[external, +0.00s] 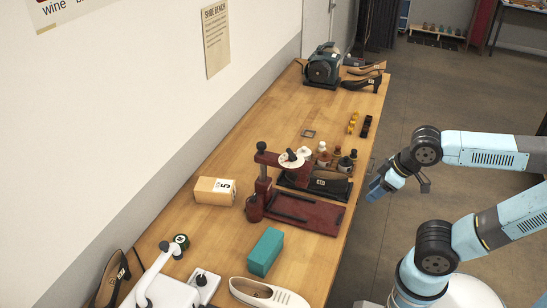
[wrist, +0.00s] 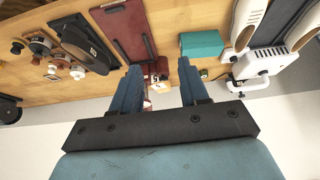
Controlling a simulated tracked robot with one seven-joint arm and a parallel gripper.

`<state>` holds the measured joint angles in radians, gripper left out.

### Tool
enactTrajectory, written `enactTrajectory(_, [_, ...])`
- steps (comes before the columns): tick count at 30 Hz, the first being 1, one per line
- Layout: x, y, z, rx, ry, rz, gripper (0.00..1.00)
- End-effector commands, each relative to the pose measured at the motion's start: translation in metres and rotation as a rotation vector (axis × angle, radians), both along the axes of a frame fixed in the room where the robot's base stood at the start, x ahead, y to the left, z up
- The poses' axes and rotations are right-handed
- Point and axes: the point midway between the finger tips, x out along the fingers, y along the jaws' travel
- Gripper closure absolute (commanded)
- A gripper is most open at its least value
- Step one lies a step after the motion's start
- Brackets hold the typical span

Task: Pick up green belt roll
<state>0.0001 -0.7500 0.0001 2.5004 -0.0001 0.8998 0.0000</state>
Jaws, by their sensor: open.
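A small dark green round thing with a pale label (external: 181,242), which looks like the green belt roll, lies on the bench by the white lever machine in the external view. In the wrist view a small dark green thing (wrist: 203,73) shows beside the white machine, just right of the right finger; its shape is too small to tell. My gripper (external: 375,190) is open and empty off the bench's right edge, well away from the roll. In the wrist view its two blue fingers (wrist: 159,70) stand apart with nothing between them.
A teal block (external: 265,252), a dark red press (external: 305,212) and a labelled box (external: 214,190) stand on the bench (external: 235,155). The white machine (external: 165,292) and a white shoe (external: 268,293) are at the near end. Small bottles (external: 335,160) stand behind the press.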

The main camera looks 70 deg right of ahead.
Motion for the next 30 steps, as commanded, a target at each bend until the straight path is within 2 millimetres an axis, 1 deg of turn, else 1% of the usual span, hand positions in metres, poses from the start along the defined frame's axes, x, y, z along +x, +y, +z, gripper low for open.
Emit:
enactTrajectory(6, [0.0, 0.0, 0.0001, 0.0, 0.0, 0.0, 0.56])
enactTrajectory(7, [0.0, 0.0, 0.0001, 0.0, 0.0, 0.0, 0.54])
enactTrajectory(18, [0.0, 0.0, 0.0001, 0.0, 0.0, 0.0, 0.18])
enactTrajectory(20, [0.0001, 0.0, 0.0002, 0.0, 0.0, 0.0, 0.13])
enactTrajectory(26, [0.0001, 0.0, 0.0003, 0.0, 0.0, 0.0, 0.13])
enactTrajectory(30, [0.008, 0.0009, 0.0067, 0.001, 0.006, 0.003, 0.13])
